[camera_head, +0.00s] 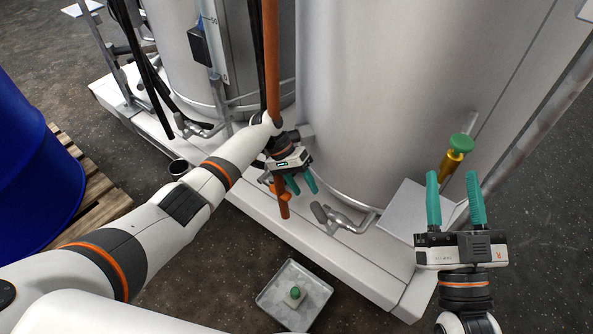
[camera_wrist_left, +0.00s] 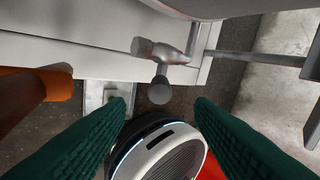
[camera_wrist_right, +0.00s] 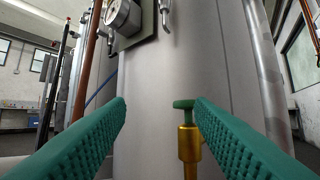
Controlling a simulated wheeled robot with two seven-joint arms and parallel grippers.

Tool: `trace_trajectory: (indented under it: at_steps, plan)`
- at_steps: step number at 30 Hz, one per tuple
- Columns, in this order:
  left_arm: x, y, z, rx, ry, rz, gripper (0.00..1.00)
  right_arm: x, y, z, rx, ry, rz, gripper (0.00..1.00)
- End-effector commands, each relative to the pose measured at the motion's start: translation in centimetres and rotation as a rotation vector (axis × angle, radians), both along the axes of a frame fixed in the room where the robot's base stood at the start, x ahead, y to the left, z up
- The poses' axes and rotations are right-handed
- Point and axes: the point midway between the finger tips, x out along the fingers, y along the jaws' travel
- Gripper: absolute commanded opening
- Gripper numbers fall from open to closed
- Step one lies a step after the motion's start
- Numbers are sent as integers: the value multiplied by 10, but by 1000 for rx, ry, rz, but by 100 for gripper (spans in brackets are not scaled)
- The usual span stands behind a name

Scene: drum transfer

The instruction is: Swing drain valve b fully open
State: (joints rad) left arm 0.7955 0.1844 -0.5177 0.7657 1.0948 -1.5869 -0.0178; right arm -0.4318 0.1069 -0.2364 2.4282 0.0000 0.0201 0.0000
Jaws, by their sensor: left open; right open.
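Two grey drain valves show in the head view, low on the tanks, and no label tells which is b. The nearer valve (camera_head: 326,214) has a grey lever and sits at the foot of the right tank. The farther valve (camera_head: 190,127) is at the left tank. My left gripper (camera_head: 302,184) is open and empty, just above and left of the nearer valve. In the left wrist view that valve (camera_wrist_left: 165,52) lies beyond the open fingers, apart from them, its round end pointing at the camera. My right gripper (camera_head: 453,180) is open and empty at the right.
An orange-brown pipe (camera_head: 272,60) runs down close beside my left gripper. A brass fitting with a green knob (camera_head: 457,157) stands just beyond my right fingers. A grey tray (camera_head: 270,297) with a green-topped piece lies on the floor. A blue drum (camera_head: 35,170) stands on a pallet at left.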

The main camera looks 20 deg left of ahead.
Motion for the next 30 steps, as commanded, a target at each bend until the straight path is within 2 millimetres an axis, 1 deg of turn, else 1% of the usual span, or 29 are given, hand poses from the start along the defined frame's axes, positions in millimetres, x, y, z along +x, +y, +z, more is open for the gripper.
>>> trace_trajectory:
  at_steps: [1,3,9,13,20,21,23,24,26,27,29,30]
  plan:
    - [2,4,8,1,-1,2,49,3,-1,-4,-13,47,-3,49]
    - [3,9,14,0,0,1,49,6,-1,-14,-31,111,-7,49]
    - [7,17,26,0,0,0,49,10,-3,-34,-63,231,-13,49]
    - [8,19,28,0,0,-1,49,11,-4,-39,-71,260,-15,49]
    - [8,19,28,0,0,0,49,11,-4,-40,-72,263,-15,49]
    - [8,19,28,0,0,0,47,11,-4,-40,-72,263,-15,49]
    - [7,19,28,1,0,-1,37,11,-4,-40,-72,263,-15,49]
    - [5,18,25,2,-1,-5,31,11,-4,-40,-72,262,-15,49]
    - [-1,15,20,9,-6,-16,21,11,-4,-40,-72,262,-15,49]
    - [-7,13,14,14,-12,-26,14,11,-4,-40,-72,262,-15,49]
    - [-19,8,3,27,-26,-45,4,11,-4,-40,-72,262,-15,49]
    - [-29,5,-5,37,-38,-60,0,11,-4,-40,-72,262,-15,49]
